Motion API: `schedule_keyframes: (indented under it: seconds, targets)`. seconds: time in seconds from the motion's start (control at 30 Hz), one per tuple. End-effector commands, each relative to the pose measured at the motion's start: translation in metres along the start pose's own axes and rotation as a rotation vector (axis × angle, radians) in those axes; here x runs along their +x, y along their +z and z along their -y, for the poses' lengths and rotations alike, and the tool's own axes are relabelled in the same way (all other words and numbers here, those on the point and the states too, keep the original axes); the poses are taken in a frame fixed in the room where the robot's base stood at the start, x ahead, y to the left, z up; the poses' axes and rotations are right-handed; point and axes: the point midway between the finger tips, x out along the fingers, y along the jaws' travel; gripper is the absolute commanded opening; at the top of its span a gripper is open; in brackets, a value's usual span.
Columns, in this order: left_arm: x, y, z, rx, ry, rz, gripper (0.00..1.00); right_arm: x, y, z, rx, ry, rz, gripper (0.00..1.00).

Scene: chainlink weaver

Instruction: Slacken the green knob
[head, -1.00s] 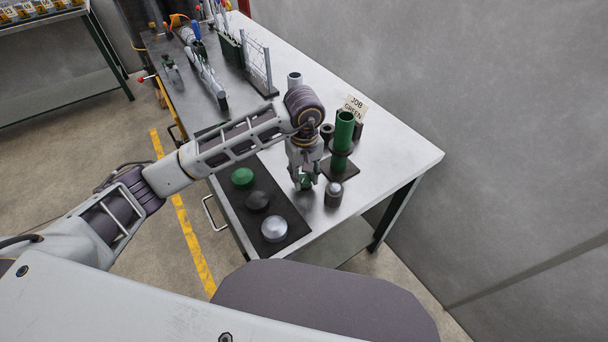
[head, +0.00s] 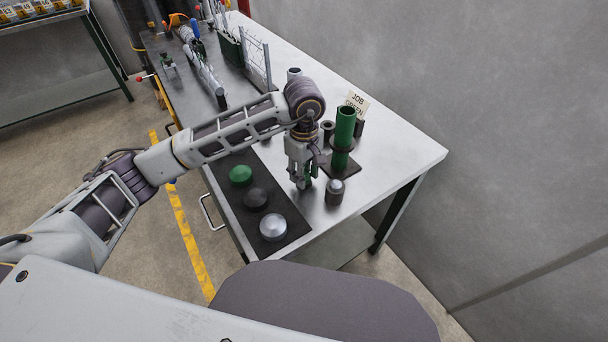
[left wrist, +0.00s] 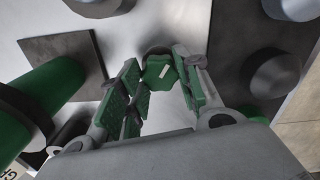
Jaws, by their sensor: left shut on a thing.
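The green knob (left wrist: 166,74) shows in the left wrist view as a faceted green piece with a small white mark. It sits between the fingers of my left gripper (left wrist: 160,95), whose pads are also green. In the head view my left gripper (head: 302,184) points down at the table, just left of the tall green tube (head: 345,128). It is shut on the green knob, which is mostly hidden by the fingers there. My right gripper is not in view.
A dark cylinder with a silver dome (head: 335,192) stands close to the right of the gripper. A dark mat (head: 240,207) to its left bears a green (head: 240,175), a black (head: 256,197) and a silver (head: 273,227) dome. The table's right end (head: 405,155) is clear.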

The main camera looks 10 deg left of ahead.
Motion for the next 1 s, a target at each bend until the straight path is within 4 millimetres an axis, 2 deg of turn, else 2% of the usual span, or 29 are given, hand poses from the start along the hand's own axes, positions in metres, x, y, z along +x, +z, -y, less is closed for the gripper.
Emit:
schedule_keyframes:
  seconds: [0.6,1.0]
  targets:
    - [0.001,0.000,-0.001,-0.445,0.003,-0.001,0.10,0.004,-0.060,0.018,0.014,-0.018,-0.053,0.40]
    - [0.001,-0.001,-0.001,-0.745,0.003,-0.001,0.10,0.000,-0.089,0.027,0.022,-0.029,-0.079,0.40]
